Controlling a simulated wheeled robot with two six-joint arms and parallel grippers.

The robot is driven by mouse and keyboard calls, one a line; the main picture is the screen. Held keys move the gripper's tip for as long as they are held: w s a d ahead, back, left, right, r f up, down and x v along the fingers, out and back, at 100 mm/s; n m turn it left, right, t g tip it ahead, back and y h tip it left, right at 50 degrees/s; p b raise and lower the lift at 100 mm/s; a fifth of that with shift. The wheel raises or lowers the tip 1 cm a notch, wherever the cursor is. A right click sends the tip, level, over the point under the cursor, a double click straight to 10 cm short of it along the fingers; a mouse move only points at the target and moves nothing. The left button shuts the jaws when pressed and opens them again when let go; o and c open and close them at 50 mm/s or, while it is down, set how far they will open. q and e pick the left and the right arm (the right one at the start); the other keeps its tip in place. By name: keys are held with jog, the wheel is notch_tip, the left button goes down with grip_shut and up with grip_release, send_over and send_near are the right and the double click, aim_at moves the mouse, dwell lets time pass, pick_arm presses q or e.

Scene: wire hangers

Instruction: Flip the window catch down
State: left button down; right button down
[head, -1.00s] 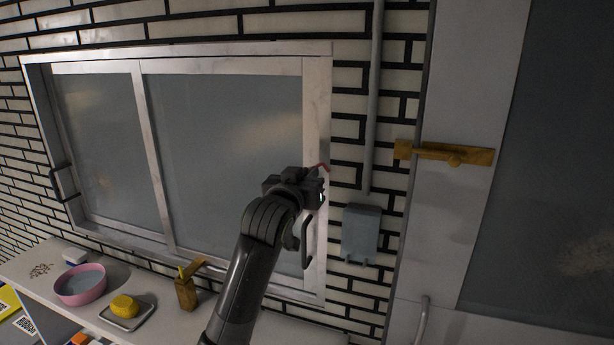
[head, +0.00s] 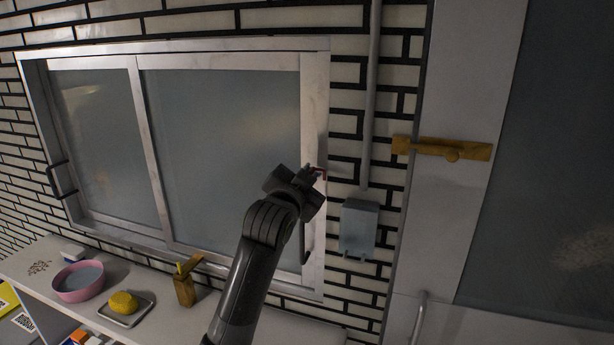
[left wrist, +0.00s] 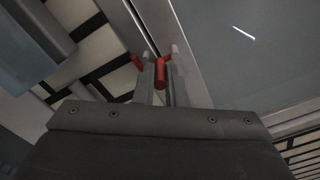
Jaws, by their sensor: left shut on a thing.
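The window catch (head: 322,173) is a small red lever on the right upright of the white window frame (head: 314,120). In the head view my left gripper (head: 312,172) is at the catch, and its fingers partly cover it. In the left wrist view the red catch (left wrist: 162,72) shows between the two narrow fingertips (left wrist: 161,80), which are shut on it. Another red part of it sticks out to the left of the fingers. My right gripper is in neither view.
A dark handle (head: 307,246) is on the frame below the gripper. A grey box (head: 359,228) and pipe are on the brick wall to the right, before a door with a brass bolt (head: 440,148). A shelf (head: 150,322) below holds a pink bowl (head: 78,281) and a wooden holder (head: 185,290).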

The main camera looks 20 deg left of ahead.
pick_arm(q)
jog(key=shift+f, duration=0.1)
dwell(0.4)
jog(key=c, duration=1.5)
grip_release()
jog(key=shift+s, duration=0.1)
jog(key=shift+s, duration=0.25)
jog(key=shift+s+a+b, duration=0.15)
jog(key=shift+s+b, duration=1.3)
jog(key=shift+s, duration=2.75)
jog(key=shift+s+a+b, duration=0.1)
jog(key=shift+s+b, duration=1.3)
jog(key=shift+s, duration=2.75)
